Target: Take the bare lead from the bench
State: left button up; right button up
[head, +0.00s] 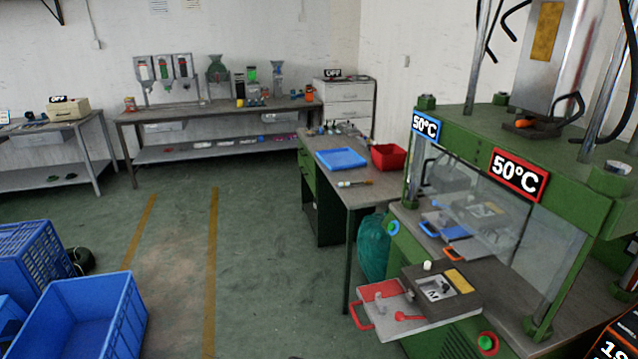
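The bench (350,196) with green drawers stands in the middle, to the left of the press. A blue tray (341,159) and a red bin (389,157) are on its top. A thin item with a yellowish part (355,183) lies in front of the tray; I cannot tell what it is. Small items lie behind the tray, too small to tell apart. I cannot pick out the bare lead for certain. Neither of my grippers is in view.
A green press (470,130) with 50°C signs fills the right side. Its mould (455,285) and a red-handled plate (385,306) stick out in front. Blue crates (85,315) stand at lower left. The floor (250,270) between is clear. Another workbench (215,109) lines the back wall.

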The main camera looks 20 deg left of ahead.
aim_at(368, 181)
jog(key=i+l+u, duration=0.75)
jog(key=i, duration=1.05)
jog(key=k+j, duration=0.25)
jog(key=j+u, duration=0.15)
jog(key=j, duration=0.25)
jog(key=k+j+u, duration=0.15)
jog(key=j, duration=0.3)
jog(key=i+j+u, duration=0.45)
jog(key=i+u, duration=0.3)
jog(key=i+l+z, duration=0.45)
jog(key=l, duration=0.55)
jog(key=i+l+z, duration=0.45)
jog(key=i+l, duration=0.35)
